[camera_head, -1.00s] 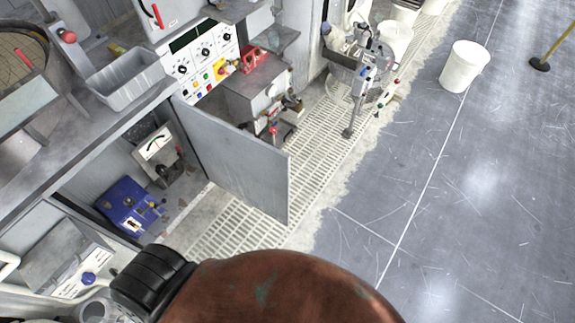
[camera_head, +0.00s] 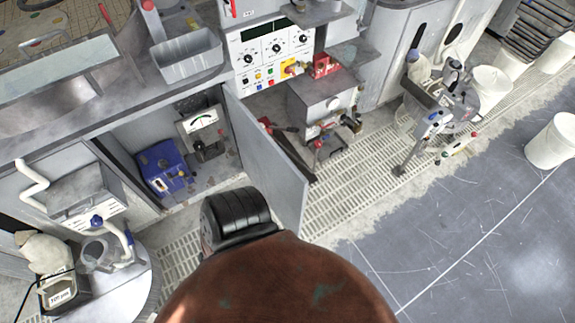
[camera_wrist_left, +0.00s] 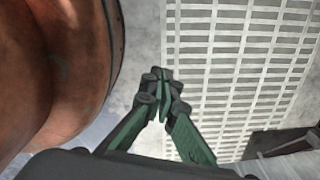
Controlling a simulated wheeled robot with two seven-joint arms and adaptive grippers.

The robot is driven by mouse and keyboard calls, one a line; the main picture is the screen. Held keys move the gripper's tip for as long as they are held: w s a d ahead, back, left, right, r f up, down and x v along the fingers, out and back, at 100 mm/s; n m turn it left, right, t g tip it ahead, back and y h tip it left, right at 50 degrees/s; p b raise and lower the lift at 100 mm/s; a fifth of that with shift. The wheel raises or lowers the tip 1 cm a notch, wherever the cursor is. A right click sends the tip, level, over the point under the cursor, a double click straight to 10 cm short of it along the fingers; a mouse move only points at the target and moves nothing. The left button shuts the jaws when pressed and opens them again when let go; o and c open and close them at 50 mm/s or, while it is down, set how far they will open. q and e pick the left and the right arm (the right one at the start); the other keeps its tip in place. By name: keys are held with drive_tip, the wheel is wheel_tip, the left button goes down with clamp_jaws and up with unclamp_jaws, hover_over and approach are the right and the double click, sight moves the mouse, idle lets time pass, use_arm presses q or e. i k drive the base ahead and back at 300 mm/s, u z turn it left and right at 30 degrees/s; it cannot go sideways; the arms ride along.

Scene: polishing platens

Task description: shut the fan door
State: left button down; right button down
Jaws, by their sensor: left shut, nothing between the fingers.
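The flat grey door panel (camera_head: 268,165) stands open in the head view, swung out from the cabinet front over the grated floor. Its left edge is at the cabinet opening, and its free edge points toward the lower right. The open compartment (camera_head: 165,125) beside it shows a blue box (camera_head: 160,167) and a grey meter (camera_head: 203,130). My left gripper (camera_wrist_left: 163,88) shows only in the left wrist view. Its green fingers are shut with nothing between them, above the pale floor grating. I see no contact with the door. My right gripper is not in view.
The floor grating (camera_head: 350,175) runs along the cabinets. A wheeled stand (camera_head: 435,120) and a white bucket (camera_head: 553,142) are at the right. A round-topped table (camera_head: 120,285) with equipment stands at the lower left. The grey floor (camera_head: 450,240) at the lower right is clear.

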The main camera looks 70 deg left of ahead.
sight(285, 189)
drive_tip(key=i, duration=2.65)
drive_tip(key=u, duration=4.3)
drive_tip(key=i, duration=0.95)
